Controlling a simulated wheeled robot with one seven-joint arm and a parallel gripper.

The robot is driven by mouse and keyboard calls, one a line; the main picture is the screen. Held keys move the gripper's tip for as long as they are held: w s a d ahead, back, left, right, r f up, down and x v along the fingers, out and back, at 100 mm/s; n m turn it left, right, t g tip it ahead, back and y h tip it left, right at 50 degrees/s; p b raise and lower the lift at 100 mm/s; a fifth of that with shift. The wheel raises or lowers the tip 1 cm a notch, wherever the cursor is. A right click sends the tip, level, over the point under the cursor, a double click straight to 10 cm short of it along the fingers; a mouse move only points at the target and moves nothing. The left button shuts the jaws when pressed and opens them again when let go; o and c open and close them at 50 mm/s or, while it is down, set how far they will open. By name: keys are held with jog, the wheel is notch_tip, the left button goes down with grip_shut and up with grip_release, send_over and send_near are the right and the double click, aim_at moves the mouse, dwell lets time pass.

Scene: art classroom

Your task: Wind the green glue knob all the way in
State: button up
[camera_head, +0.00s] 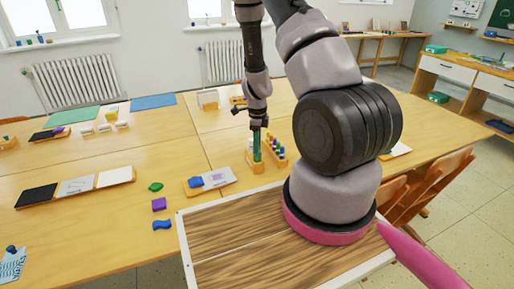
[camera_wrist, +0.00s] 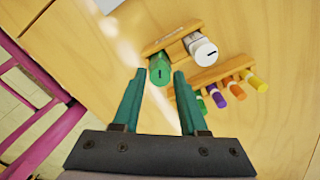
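The green glue knob (camera_wrist: 160,72) is a round green end with a dark slot, at one end of a wooden holder (camera_wrist: 178,52) in the wrist view. A white glue end (camera_wrist: 204,50) with a dark slot sits beside it in the same holder. My gripper (camera_wrist: 159,76) has two teal fingers, spread apart, one to each side of the green knob in the picture. I see no contact; the depth between fingertips and knob is unclear. In the head view my gripper (camera_head: 257,144) points down over the holder (camera_head: 254,164) and hides most of the green glue.
A wooden rack of coloured crayons (camera_wrist: 207,78) stands close beside the holder. A card with a blue piece (camera_head: 210,181) and small green, purple and blue shapes lie to the left. The table between is clear.

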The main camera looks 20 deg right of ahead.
jog(key=c, duration=0.3)
jog(key=shift+c, duration=0.2)
jog(key=n, duration=1.1)
jog(key=shift+n, duration=0.3)
jog(key=o, duration=1.4)
jog(key=shift+o, duration=0.2)
